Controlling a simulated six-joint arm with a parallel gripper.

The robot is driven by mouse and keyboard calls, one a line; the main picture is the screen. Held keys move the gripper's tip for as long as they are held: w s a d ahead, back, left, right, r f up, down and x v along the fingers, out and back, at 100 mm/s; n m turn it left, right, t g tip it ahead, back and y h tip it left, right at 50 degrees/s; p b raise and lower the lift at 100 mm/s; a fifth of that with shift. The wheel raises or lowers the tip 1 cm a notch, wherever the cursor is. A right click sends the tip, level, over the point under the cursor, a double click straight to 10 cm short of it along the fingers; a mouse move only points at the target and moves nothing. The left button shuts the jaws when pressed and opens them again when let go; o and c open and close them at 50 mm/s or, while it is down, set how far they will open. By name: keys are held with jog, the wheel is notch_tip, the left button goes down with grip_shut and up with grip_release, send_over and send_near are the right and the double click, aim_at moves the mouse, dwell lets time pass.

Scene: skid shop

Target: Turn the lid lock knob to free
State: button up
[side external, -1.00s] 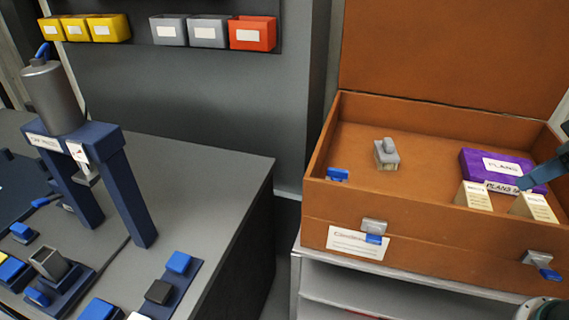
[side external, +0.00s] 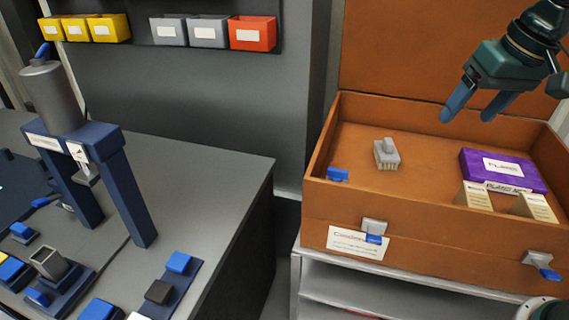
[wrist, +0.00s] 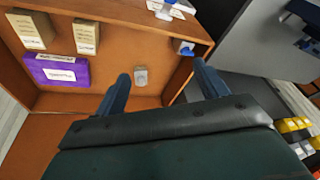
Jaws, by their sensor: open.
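The orange-brown box stands open with its lid (side external: 440,55) raised at the back. A blue knob-like piece (side external: 337,174) sits at the inner front left corner; it also shows in the wrist view (wrist: 185,47). Two grey latches with blue tabs, a left one (side external: 374,227) and a right one (side external: 538,259), are on the front wall. I cannot tell which piece is the lid lock knob. My gripper (side external: 467,115) is open and empty above the back of the box, fingers pointing down and left. In the wrist view its fingers (wrist: 161,72) are spread apart.
Inside the box are a grey block (side external: 387,153), a purple package (side external: 500,172) and two cream blocks (side external: 474,196) (side external: 534,206) at the right. The box's left floor is mostly clear. A grey bench (side external: 215,165) with a blue press frame (side external: 132,195) stands left, beyond a gap.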

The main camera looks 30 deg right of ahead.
jog(key=w+a+f+m+g, duration=0.2)
jog(key=w+f+m, duration=0.1)
jog(key=w, duration=1)
jog(key=m+g, duration=0.2)
jog(key=m, duration=0.1)
send_over(338, 170)
notch_tip(338, 170, down, 10)
jog(key=shift+w+f, duration=0.1)
jog(key=shift+f, duration=0.1)
jog(key=shift+f, duration=6.8)
jog(key=c, duration=1)
